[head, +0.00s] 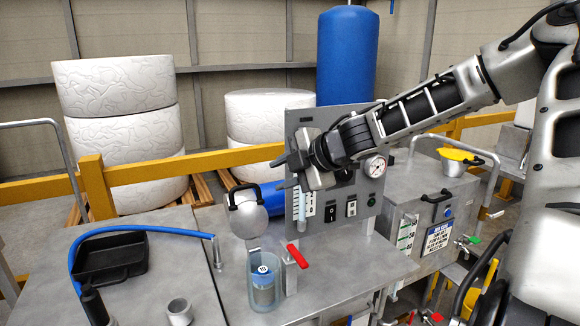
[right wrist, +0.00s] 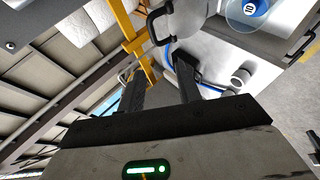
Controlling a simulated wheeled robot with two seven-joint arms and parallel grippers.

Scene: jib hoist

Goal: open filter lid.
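The filter lid (head: 248,216) is a round grey disc with a black handle. It stands tilted up at the back of the clear blue filter bowl (head: 262,281), whose top is uncovered. A cartridge with a round white label shows inside the bowl. My right gripper (head: 281,172) is up and to the right of the lid, in front of the grey panel, apart from the handle. In the right wrist view its two fingers (right wrist: 160,68) are spread with nothing between them, and the lid (right wrist: 186,16) is beyond them. My left gripper is not in view.
A red-handled valve (head: 298,256) stands just right of the bowl. The panel (head: 335,227) with gauge and switches rises behind. A blue hose (head: 140,229), black tray (head: 111,258) and grey cup (head: 179,312) are on the left bench. A yellow rail (head: 140,170) runs behind.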

